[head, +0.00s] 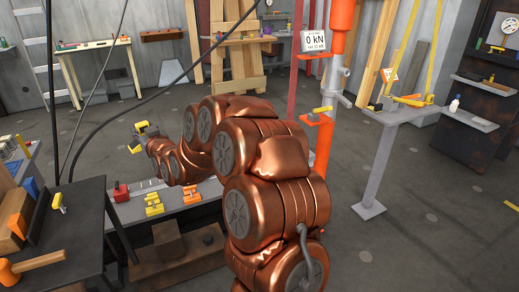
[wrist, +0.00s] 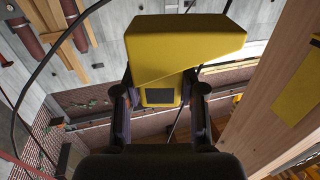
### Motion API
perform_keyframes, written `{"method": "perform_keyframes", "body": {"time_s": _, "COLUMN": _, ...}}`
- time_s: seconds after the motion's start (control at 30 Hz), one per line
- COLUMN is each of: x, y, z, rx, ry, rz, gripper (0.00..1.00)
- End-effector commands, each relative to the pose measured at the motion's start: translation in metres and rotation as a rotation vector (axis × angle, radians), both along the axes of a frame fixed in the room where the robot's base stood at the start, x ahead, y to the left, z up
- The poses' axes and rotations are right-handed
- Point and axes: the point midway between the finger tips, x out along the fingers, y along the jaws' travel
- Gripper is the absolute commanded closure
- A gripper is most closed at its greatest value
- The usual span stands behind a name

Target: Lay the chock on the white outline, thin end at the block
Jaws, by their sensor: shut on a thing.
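My gripper (wrist: 160,110) is shut on a yellow chock (wrist: 185,38) in the wrist view. The chock sits between the two dark fingers, its broad sloped face towards the top of the picture and a dark square patch on its lower part. In the head view my copper arm reaches left, and my gripper (head: 147,134) is small at its far end, with yellow (head: 141,126) showing at it. The chock appears raised above the bench. I cannot clearly make out the white outline, and cannot tell which end of the chock is thin.
On the grey bench (head: 174,209) are a red block (head: 120,192), yellow pieces (head: 154,206) and an orange piece (head: 191,196). A dark table (head: 85,225) with a mallet (head: 35,262) stands at left. An orange post (head: 328,130) rises right of my arm.

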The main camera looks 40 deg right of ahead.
Motion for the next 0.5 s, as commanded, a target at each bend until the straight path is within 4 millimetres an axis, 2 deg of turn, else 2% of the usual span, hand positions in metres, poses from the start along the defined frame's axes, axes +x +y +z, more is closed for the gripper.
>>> {"method": "perform_keyframes", "body": {"time_s": 0.03, "x": -0.005, "y": -0.023, "z": -0.003, "rx": -0.002, "ry": 0.0, "rz": -0.022, "gripper": 1.0}}
{"method": "perform_keyframes", "body": {"time_s": 0.1, "x": -0.013, "y": -0.048, "z": -0.006, "rx": -0.003, "ry": 0.0, "rz": -0.041, "gripper": 1.0}}
{"method": "perform_keyframes", "body": {"time_s": 0.5, "x": -0.071, "y": -0.171, "z": -0.028, "rx": -0.003, "ry": 0.001, "rz": -0.129, "gripper": 1.0}}
